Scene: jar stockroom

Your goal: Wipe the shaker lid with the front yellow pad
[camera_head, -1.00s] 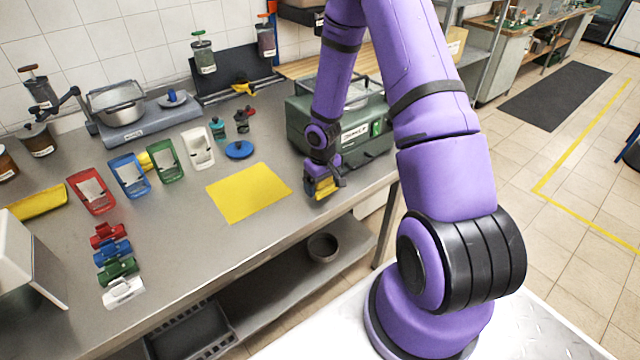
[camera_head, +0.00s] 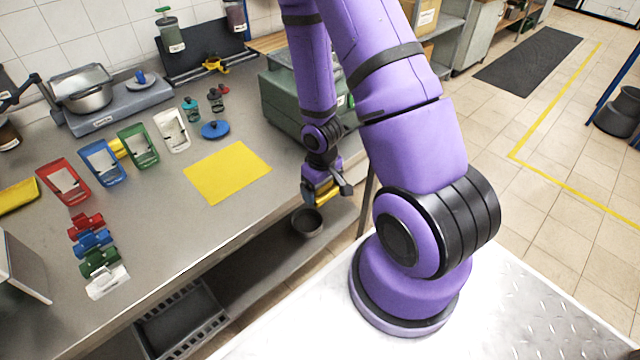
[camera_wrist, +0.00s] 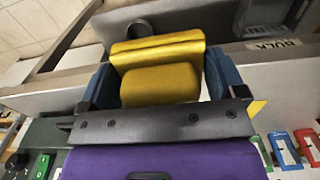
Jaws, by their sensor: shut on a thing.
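My gripper (camera_head: 324,192) is shut on a yellow pad (camera_wrist: 160,85), which sits between its two blue fingers in the wrist view. In the head view the gripper hangs just off the counter's front edge, right of a flat yellow mat (camera_head: 227,172). A round blue lid (camera_head: 215,129) with a small knob lies on the counter behind the mat, apart from the gripper. Behind it stand a small teal-topped shaker (camera_head: 191,110) and a dark one (camera_head: 215,99). I cannot tell which of these bears the shaker lid.
A green machine (camera_head: 290,100) stands at the counter's right end, close behind my arm. Coloured stands (camera_head: 101,163) and clips (camera_head: 90,241) fill the left. Another yellow pad (camera_head: 18,196) lies far left. A dark bowl (camera_head: 307,223) sits on the lower shelf.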

